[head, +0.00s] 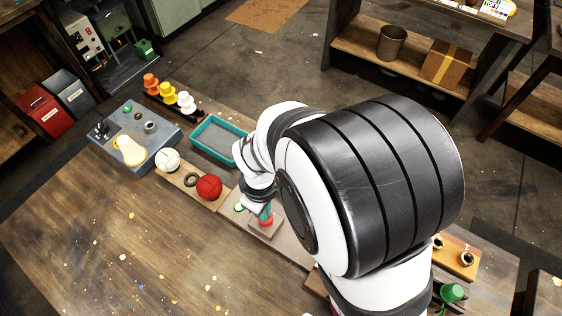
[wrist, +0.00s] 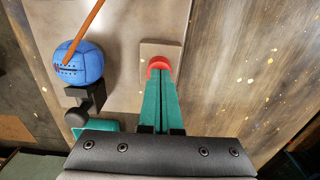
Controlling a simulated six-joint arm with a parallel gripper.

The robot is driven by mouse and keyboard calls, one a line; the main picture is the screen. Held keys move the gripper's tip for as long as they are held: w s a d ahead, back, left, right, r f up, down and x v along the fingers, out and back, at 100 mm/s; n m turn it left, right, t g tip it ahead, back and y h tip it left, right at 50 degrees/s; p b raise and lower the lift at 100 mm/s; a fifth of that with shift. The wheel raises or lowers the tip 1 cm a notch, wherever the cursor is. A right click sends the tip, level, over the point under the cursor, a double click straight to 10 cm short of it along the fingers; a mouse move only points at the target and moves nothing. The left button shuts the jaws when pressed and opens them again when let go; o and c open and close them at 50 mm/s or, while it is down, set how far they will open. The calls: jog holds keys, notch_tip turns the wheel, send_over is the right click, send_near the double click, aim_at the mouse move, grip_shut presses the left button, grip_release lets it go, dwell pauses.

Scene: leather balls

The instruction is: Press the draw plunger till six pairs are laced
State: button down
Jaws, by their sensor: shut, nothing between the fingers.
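The draw plunger (wrist: 158,62) is a red cap on a small beige block; it also shows in the head view (head: 267,222). My gripper (wrist: 160,82) is shut and empty, its teal fingers together and pointing at the cap. In the head view my gripper (head: 265,210) stands right over the plunger. The fingertips overlap the cap; I cannot tell whether they touch or press it. A blue leather ball (wrist: 80,66) with a row of dark stitch marks sits on a black holder (wrist: 84,95) left of the plunger. An orange-brown rod (wrist: 84,33) reaches to the ball. My arm hides the ball in the head view.
A red ball (head: 209,187), a dark ring (head: 191,180) and a white ball (head: 167,160) stand on a wooden strip to the left. Behind are a teal tray (head: 195,146) and a grey-blue board (head: 160,133) with tools. The front left tabletop is clear.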

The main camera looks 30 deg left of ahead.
jog(key=shift+f, duration=0.75)
notch_tip(320, 180, up, 14)
dwell(0.5)
jog(key=d+r+m+y, duration=0.1)
jog(key=d+r+m, duration=0.1)
jog(key=d+m, duration=0.7)
jog(key=d+r+m, duration=0.2)
jog(key=d+m, duration=0.4)
jog(key=d, duration=0.5)
jog(key=s+d+f+m, duration=0.1)
jog(key=s+d+m, duration=0.4)
jog(key=m, duration=0.3)
jog(key=shift+s+d+f+m+y, duration=0.2)
jog(key=shift+s+f+m+y, duration=0.1)
jog(key=shift+s+y, duration=0.15)
